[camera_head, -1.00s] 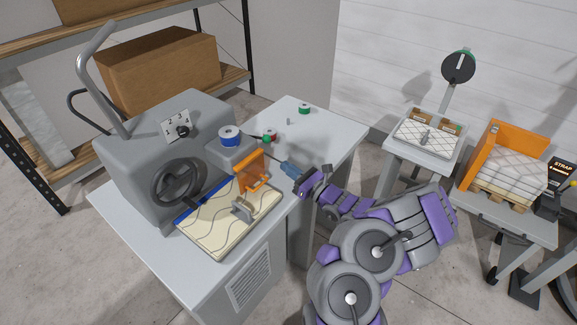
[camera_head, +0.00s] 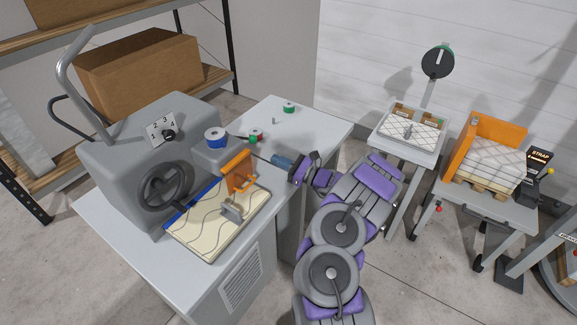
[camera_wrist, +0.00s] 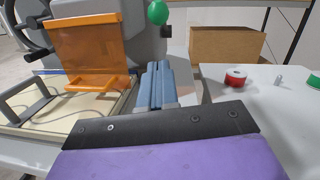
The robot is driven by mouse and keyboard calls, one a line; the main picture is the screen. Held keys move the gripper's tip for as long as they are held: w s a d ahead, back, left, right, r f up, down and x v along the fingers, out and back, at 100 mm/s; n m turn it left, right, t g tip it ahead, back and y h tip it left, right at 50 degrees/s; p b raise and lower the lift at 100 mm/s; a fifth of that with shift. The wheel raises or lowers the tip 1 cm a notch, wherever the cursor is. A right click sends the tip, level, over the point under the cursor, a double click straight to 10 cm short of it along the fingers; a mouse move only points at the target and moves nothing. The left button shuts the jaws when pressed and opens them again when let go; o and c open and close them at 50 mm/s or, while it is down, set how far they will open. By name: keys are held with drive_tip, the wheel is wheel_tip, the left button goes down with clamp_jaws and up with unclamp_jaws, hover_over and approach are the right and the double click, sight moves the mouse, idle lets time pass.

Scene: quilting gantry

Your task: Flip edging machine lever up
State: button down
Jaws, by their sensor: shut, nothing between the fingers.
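The edging machine (camera_head: 135,145) is a grey block with a handwheel, a numbered dial and an orange guard (camera_head: 239,171) over a cream quilted piece. In the wrist view the green knob (camera_wrist: 158,12) shows at the top, right of the orange guard. My gripper (camera_head: 276,158) has its blue fingers shut and empty, right of the guard and below the knob in the picture. In the wrist view its fingertips (camera_wrist: 156,66) point forward, below the knob and apart from it.
The table has clear room around the red spool (camera_wrist: 235,77) and green spool (camera_head: 289,107). A blue spool (camera_head: 215,138) sits on the machine. A tall grey handle (camera_head: 80,80) rises at left. Side tables with a tray (camera_head: 408,130) and an orange-backed stack (camera_head: 490,160) stand at right.

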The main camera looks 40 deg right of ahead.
drive_tip(key=w+a+r, duration=0.2)
drive_tip(key=w+r, duration=0.1)
drive_tip(key=w, duration=0.2)
drive_tip(key=shift+a+r+b, duration=0.25)
drive_tip(key=shift+b, duration=0.05)
drive_tip(key=shift+w+d, duration=0.1)
wheel_tip(320, 180, up, 6)
drive_tip(key=w+g+h+p, duration=0.1)
drive_tip(key=g+p, duration=0.2)
drive_tip(key=p, duration=0.4)
drive_tip(key=shift+w+a+r+m+h+p, duration=0.15)
drive_tip(key=shift+w+a+m+h+p, duration=0.15)
drive_tip(key=shift+w+h+p, duration=0.1)
